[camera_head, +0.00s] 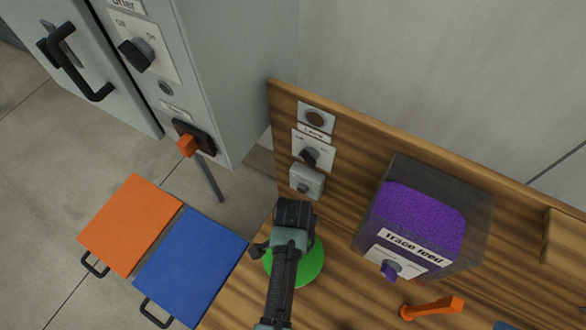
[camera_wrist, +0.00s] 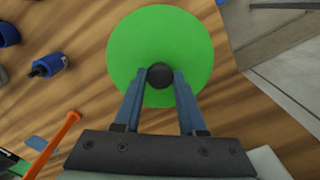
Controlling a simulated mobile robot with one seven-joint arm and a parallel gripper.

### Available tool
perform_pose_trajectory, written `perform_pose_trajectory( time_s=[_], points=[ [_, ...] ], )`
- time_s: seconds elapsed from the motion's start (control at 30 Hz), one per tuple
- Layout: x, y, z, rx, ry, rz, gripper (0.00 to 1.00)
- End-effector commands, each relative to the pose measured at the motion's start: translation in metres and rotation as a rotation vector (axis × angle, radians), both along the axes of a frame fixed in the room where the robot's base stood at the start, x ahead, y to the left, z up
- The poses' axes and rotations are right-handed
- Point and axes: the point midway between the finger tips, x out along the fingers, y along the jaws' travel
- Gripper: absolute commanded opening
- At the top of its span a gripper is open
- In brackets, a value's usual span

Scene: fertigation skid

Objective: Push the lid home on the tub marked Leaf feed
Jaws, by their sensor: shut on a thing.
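A round green lid (camera_wrist: 190,45) with a dark knob (camera_wrist: 160,76) fills the upper middle of the wrist view. My gripper (camera_wrist: 160,78) is shut on this knob, with a finger on each side. In the head view the green lid (camera_head: 312,268) shows partly under my gripper (camera_head: 292,235), near the bench's left edge. No tub wall shows beneath the lid, and I cannot tell whether it rests on anything or is held up. No label reading Leaf feed is readable in either view.
A clear tub marked Trace feed (camera_head: 474,240), holding purple material, stands right of my gripper. An orange tool (camera_head: 432,308) lies in front of it. A wooden back panel (camera_head: 365,134) carries switches. A grey cabinet (camera_head: 235,75) and orange (camera_head: 130,225) and blue (camera_head: 190,265) panels are left.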

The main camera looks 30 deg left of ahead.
Motion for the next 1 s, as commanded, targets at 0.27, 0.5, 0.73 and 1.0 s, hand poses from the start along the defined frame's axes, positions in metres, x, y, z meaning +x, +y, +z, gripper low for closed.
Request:
perform_pose_trajectory(
  time_s=[0.27,0.5,0.73,1.0],
  points=[
    [0.001,0.000,0.001,0.001,-0.003,0.000,0.60],
    [0.001,0.000,0.000,0.001,-0.002,0.000,0.60],
    [0.000,0.000,0.006,0.000,-0.001,0.000,0.60],
    [0.001,0.000,0.020,0.000,-0.001,0.000,0.60]
  ],
)
